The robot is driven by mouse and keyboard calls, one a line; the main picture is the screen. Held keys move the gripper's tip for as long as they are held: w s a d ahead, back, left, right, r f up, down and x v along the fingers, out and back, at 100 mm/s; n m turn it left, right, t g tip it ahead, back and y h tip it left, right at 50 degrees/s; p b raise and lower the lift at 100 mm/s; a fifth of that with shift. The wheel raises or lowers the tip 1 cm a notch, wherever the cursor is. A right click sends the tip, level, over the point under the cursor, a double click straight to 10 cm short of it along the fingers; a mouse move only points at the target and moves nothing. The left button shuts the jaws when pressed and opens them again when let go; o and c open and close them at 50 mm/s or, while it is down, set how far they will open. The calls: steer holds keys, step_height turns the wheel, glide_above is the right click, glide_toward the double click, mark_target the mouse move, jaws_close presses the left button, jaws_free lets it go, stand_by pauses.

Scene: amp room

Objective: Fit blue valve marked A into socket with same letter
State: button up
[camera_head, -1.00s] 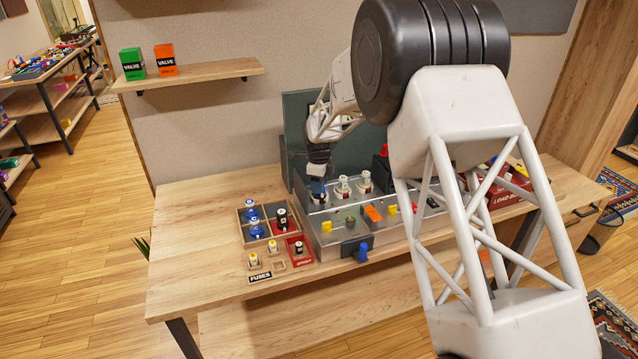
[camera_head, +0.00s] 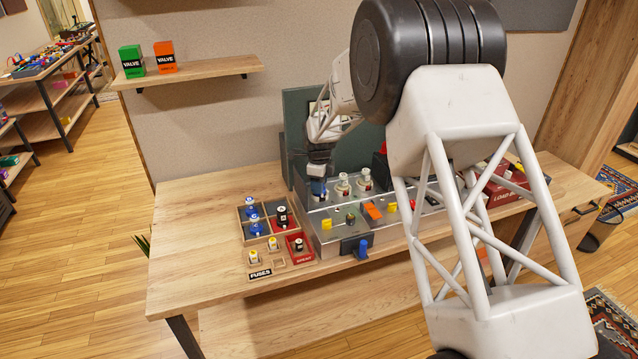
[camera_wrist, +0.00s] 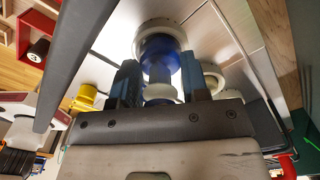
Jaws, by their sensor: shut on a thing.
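My gripper (camera_head: 317,186) is at the left end of the metal amplifier chassis (camera_head: 345,222), low over its top. In the wrist view, my gripper (camera_wrist: 160,85) is shut on a blue valve (camera_wrist: 160,60), a glassy blue body between the two dark fingers. The valve's far end meets a pale round socket (camera_wrist: 158,27); I cannot tell how deep it sits. No letter on the held valve or this socket is readable. Other white ring sockets with white-topped valves (camera_head: 343,184) stand to the right along the chassis.
A green panel (camera_head: 297,128) stands behind. The table's left part is clear.

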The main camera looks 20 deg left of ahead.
steer(key=shift+f, duration=0.65)
stand_by(0.7)
steer(key=o, duration=1)
steer(key=shift+r, duration=0.15)
steer(key=shift+r, duration=3.75)
